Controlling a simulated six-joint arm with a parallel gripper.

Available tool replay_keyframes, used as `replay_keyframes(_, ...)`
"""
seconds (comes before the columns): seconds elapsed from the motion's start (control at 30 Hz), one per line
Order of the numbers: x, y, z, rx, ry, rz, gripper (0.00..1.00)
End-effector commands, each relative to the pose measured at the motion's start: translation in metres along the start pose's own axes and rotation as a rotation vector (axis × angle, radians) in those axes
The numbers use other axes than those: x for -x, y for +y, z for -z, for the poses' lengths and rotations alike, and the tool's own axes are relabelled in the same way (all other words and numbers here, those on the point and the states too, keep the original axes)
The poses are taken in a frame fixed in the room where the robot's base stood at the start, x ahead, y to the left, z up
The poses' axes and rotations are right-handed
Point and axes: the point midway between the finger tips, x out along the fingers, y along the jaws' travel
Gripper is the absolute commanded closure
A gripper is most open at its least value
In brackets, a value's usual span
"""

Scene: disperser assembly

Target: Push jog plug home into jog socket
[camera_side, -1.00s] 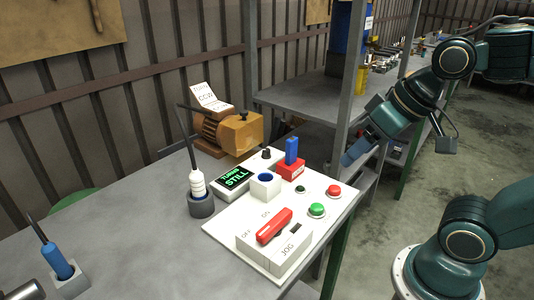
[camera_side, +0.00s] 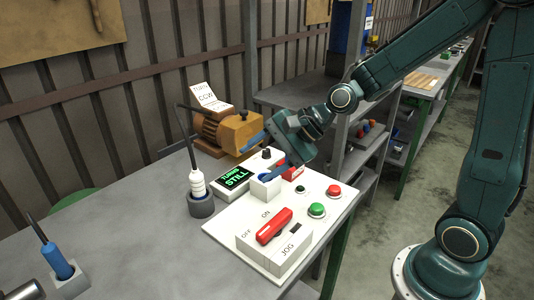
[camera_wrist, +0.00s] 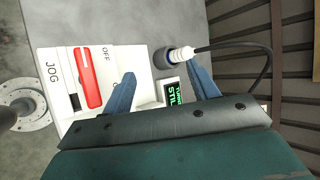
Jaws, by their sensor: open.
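No part is plainly marked as the jog plug. A white ribbed plug (camera_side: 197,184) with a dark cable stands upright in a grey round holder (camera_side: 201,207); the plug also shows in the wrist view (camera_wrist: 182,54). The white box marked JOG (camera_side: 275,250) carries a red lever (camera_side: 274,227) and a small dark slot (camera_side: 295,228), which also shows in the wrist view (camera_wrist: 74,102). I cannot tell if this slot is the socket. My gripper (camera_side: 254,167) is open and empty above the panel, its fingers spread; it also shows in the wrist view (camera_wrist: 160,72). It partly hides a white block (camera_side: 262,191).
A red block (camera_side: 295,174) is partly behind my gripper. Green (camera_side: 317,210) and red (camera_side: 334,190) buttons are at right. The display (camera_side: 233,177) reads STILL. An orange motor (camera_side: 237,133) stands behind. A blue-handled tool (camera_side: 57,262) stands at front left. Bare table lies between.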

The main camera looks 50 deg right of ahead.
Motion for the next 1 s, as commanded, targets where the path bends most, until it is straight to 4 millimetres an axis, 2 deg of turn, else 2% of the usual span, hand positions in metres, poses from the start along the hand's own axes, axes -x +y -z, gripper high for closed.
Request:
replay_keyframes(0.1,-0.019,-0.004,0.011,-0.211,-0.044,0.045,0.41)
replay_keyframes(0.3,-0.046,-0.012,0.030,-0.585,-0.124,0.127,0.41)
replay_keyframes(0.6,-0.071,-0.017,0.062,-1.060,-0.227,0.225,0.41)
replay_keyframes(0.77,-0.075,-0.017,0.069,-1.161,-0.251,0.247,0.41)
replay_keyframes(1.0,-0.077,-0.018,0.070,-1.174,-0.255,0.250,0.41)
